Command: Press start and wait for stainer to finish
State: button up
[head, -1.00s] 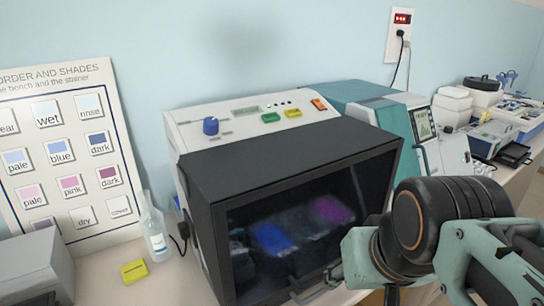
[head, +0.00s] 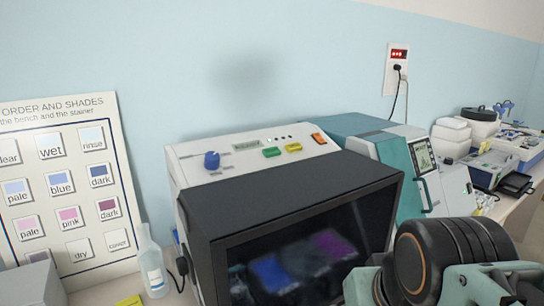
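The stainer (head: 300,206) stands on the bench against the wall, with a dark front hood and a closed, see-through window. Behind the window, a blue patch (head: 272,270) and a purple patch (head: 333,244) show dimly. Its pale top panel has a green button (head: 271,152), a yellow button (head: 293,147), an orange-red switch (head: 318,138), a blue knob (head: 211,160) and a small display (head: 246,145) whose text is too small to read. My arm is at the bottom right, in front of the stainer's right side. My gripper's fingers are not visible.
A teal and white machine (head: 390,160) stands close on the stainer's right. A clear bottle (head: 153,265) and a yellow block (head: 130,301) are at its left. A shade chart (head: 62,180) leans on the wall. A wall socket (head: 397,70) has a red display.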

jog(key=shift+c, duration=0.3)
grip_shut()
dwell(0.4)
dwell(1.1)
